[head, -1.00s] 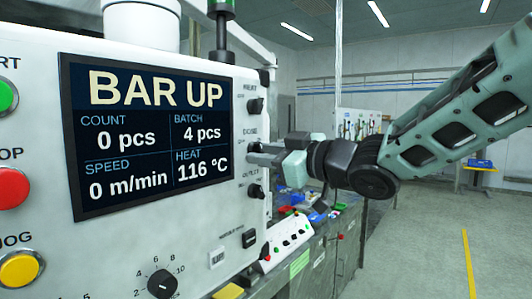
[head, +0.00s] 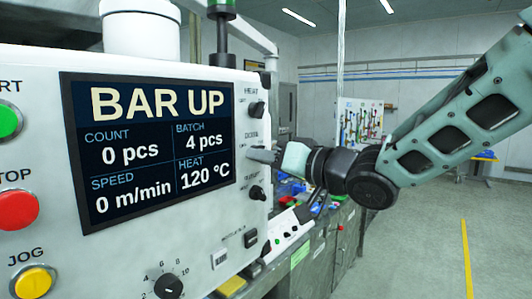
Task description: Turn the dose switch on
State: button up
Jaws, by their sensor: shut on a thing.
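The dose switch (head: 251,148) is the middle one of three dark switches in a column on the right edge of the white control panel. Its knob is hidden by my gripper (head: 256,154), and the label above it is too small and partly covered to read clearly. My gripper reaches in from the right and is shut on the dose switch, fingertips at the panel face. Which way the switch points cannot be seen.
The heat switch (head: 257,109) is just above and another switch (head: 257,193) just below, both close to my fingers. The display (head: 150,150) reads BAR UP and heat 120 °C. A cluttered workbench lies below; open floor (head: 430,250) is at right.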

jog(key=shift+m, duration=0.6)
jog(key=o, duration=1)
jog(key=shift+c, duration=0.2)
jog(key=b+v, duration=0.4)
jog(key=v, duration=1.3)
jog(key=shift+s+d+b, duration=0.2)
jog(key=shift+b, duration=0.1)
